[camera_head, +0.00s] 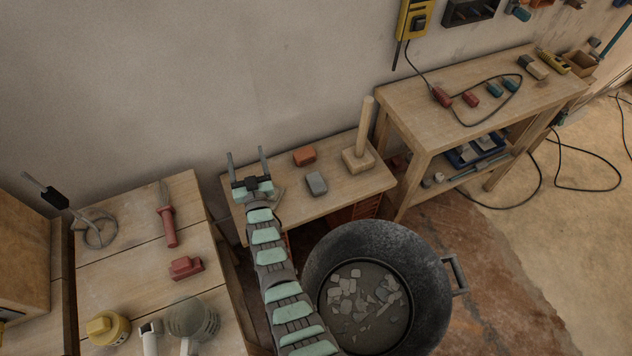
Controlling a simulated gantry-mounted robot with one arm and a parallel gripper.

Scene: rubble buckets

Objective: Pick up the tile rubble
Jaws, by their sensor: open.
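My gripper (247,157) is open and empty, at the left end of the small wooden table (345,193). Its two fingers point up in the picture, toward the wall.
A black bucket (430,250) with pale rubble pieces (350,290) stands in front of the table. A wooden post on a block (360,160) stands at the table's right end. Workbenches with tools flank it on the left (130,255) and right (405,110).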

